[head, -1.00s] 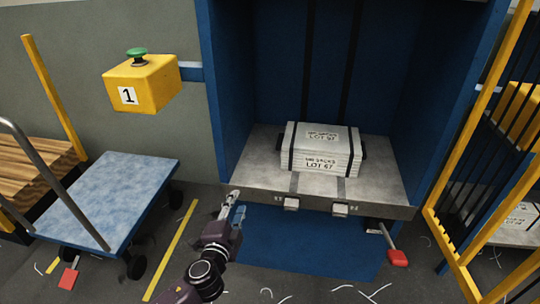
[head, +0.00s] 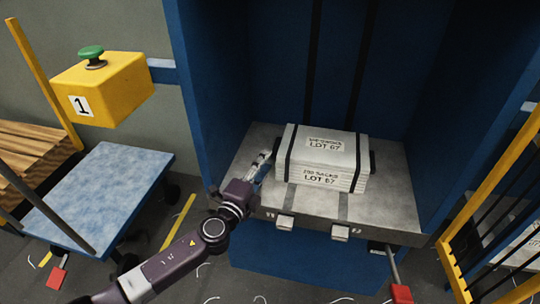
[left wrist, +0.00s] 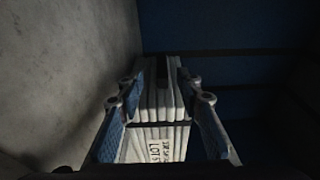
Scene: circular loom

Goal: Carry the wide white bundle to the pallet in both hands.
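The wide white bundle (head: 330,178) is a stack with dark straps and a LOT 67 label. It sits flat on a grey metal shelf (head: 390,212) inside a blue bay. My left gripper (head: 264,160) is at the bundle's left side, close to it. In the left wrist view its two blue-padded fingers (left wrist: 166,92) are spread, with the bundle (left wrist: 160,130) seen between and beyond them. I cannot tell whether they touch it. My right gripper is not in view. A wooden slatted stack (head: 30,160), possibly the pallet, is at the far left.
A blue-topped cart (head: 105,190) stands left of the bay, beside the wooden slats. A yellow box with a green button (head: 100,88) is on the wall. A yellow barred gate (head: 490,200) stands at the right. A red-ended pedal (head: 400,293) is below the shelf.

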